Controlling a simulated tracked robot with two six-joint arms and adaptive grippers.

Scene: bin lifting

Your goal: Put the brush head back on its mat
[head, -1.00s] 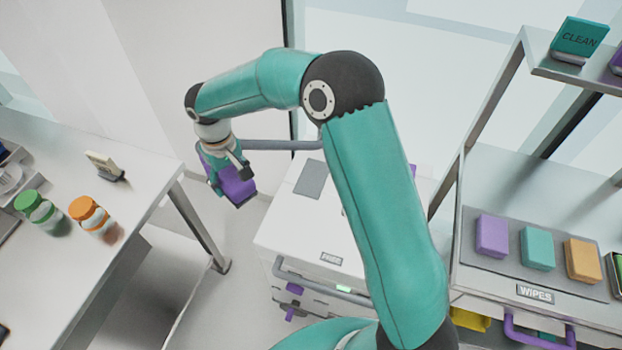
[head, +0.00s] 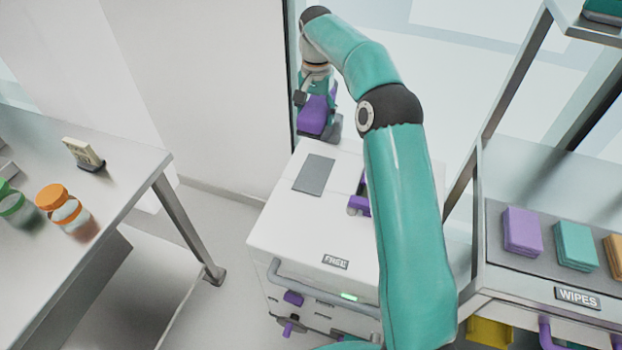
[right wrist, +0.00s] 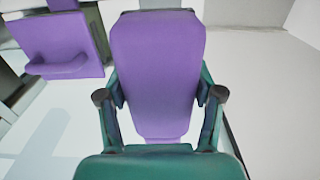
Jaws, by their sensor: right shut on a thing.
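A purple block, which looks like the brush head (head: 313,117), is held by my right gripper (head: 317,98). In the right wrist view the brush head (right wrist: 155,70) fills the middle, with one finger on each side of it. In the head view it is over or just behind the far edge of the white cart; I cannot tell its exact height. A flat dark grey rectangle, which may be the mat (head: 314,174), lies bare on the cart top, nearer to me than the gripper. My left gripper is out of view.
The white cart (head: 280,225) has a front rail and a small purple fitting (head: 359,198) beside my arm. At left is a table (head: 130,170) with jars (head: 62,204) and a small card stand (head: 84,154). At right, a metal rack holds coloured wipes (head: 522,231).

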